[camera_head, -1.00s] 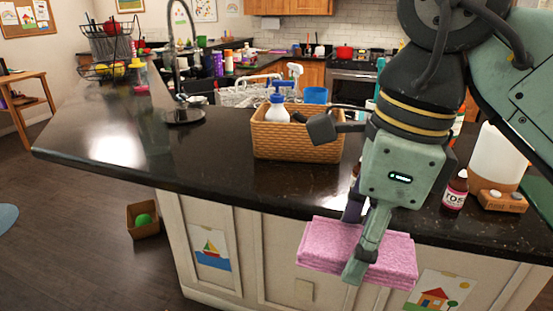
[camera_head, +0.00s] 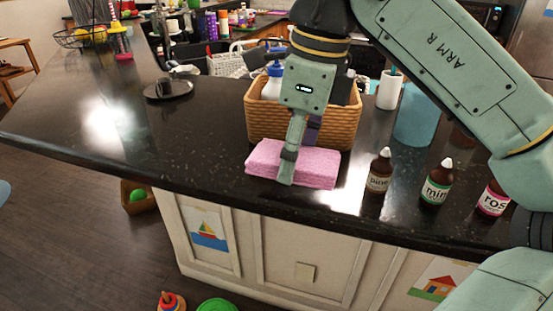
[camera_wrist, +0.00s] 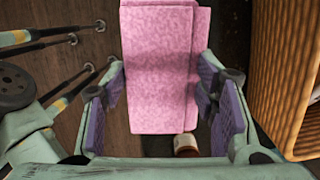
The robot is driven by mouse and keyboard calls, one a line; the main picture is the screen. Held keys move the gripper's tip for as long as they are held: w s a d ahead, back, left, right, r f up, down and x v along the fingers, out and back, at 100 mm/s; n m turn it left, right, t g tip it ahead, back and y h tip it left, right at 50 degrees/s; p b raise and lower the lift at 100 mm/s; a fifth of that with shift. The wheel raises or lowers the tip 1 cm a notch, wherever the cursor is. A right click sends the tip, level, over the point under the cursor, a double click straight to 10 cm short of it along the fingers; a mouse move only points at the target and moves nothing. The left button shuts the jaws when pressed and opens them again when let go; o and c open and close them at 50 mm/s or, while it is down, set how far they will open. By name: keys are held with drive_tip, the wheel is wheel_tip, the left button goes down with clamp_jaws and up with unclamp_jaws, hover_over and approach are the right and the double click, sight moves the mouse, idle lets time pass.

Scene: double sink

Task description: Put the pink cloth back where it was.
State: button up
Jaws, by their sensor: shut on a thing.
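The folded pink cloth (camera_head: 318,168) is in front of the wicker basket (camera_head: 346,120) at the counter's front part. My gripper (camera_head: 291,168) reaches down over it with a finger against its near side. In the wrist view the cloth (camera_wrist: 160,75) lies between the two purple-padded fingers (camera_wrist: 162,98), and my gripper is shut on it. The cloth looks level. I cannot tell whether its underside touches the counter or is just above it. The far finger is mostly hidden behind the cloth.
Brown bottles, one labelled mint (camera_head: 437,186), stand right of the cloth. The basket holds a blue-capped white bottle (camera_head: 272,85). A blue cup (camera_head: 412,125) and a white cup (camera_head: 389,90) stand behind.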

sight(279, 144)
drive_tip(key=w+a, duration=0.2)
drive_tip(key=w, duration=0.1)
drive_tip(key=shift+f, duration=0.1)
drive_tip(key=shift+w+a+f+b, duration=0.1)
drive_tip(key=shift+w+f+b, duration=0.1)
drive_tip(key=shift+f, duration=0.4)
drive_tip(key=shift+w+a+f+b, duration=0.1)
drive_tip(key=shift+f+b, duration=0.05)
drive_tip(key=shift+f, duration=0.45)
drive_tip(key=shift+w+a+f+b, duration=0.1)
drive_tip(key=shift+w+f+b, duration=0.1)
drive_tip(key=shift+f, duration=0.4)
drive_tip(key=shift+s, duration=0.1)
drive_tip(key=shift+f, duration=0.2)
drive_tip(key=o, duration=1.1)
drive_tip(key=r, duration=0.4)
drive_tip(key=d+r, duration=0.1)
drive_tip(key=r, duration=0.7)
drive_tip(key=shift+s+d+r, duration=0.15)
drive_tip(key=shift+s+d, duration=0.1)
drive_tip(key=shift+d, duration=0.1)
